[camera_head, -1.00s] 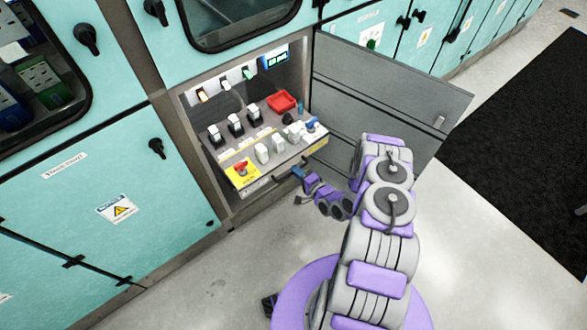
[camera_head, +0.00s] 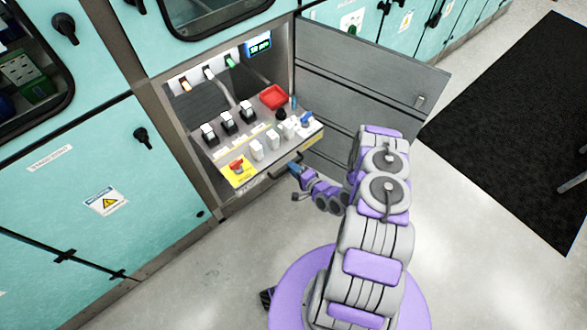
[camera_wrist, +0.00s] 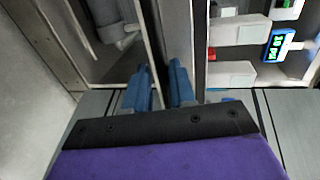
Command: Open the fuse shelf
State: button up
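The fuse shelf (camera_head: 246,175) is a grey panel with switches and a yellow label, pulled out of the lower cabinet opening. A dark handle (camera_head: 281,173) runs along its front face. My gripper (camera_head: 294,169) is at the right part of this handle. In the wrist view, the two blue fingers of my gripper (camera_wrist: 159,88) stand close together with a narrow gap and a thin bar between them. They look shut on the handle, but the exact contact is hidden. The shelf's switch side shows at the right of the wrist view, with white blocks (camera_wrist: 240,30).
The grey cabinet door (camera_head: 370,75) stands open to the right of the shelf. A red tray (camera_head: 274,97) sits on the shelf. A teal cabinet door (camera_head: 75,200) is closed at the left. The floor (camera_head: 200,275) in front is clear, with a black mat (camera_head: 515,120) at right.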

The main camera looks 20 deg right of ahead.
jog(key=shift+o, duration=1.3)
jog(key=shift+w+r, duration=0.1)
jog(key=p+v, duration=0.3)
jog(key=v, duration=1.4)
jog(key=shift+d, duration=0.15)
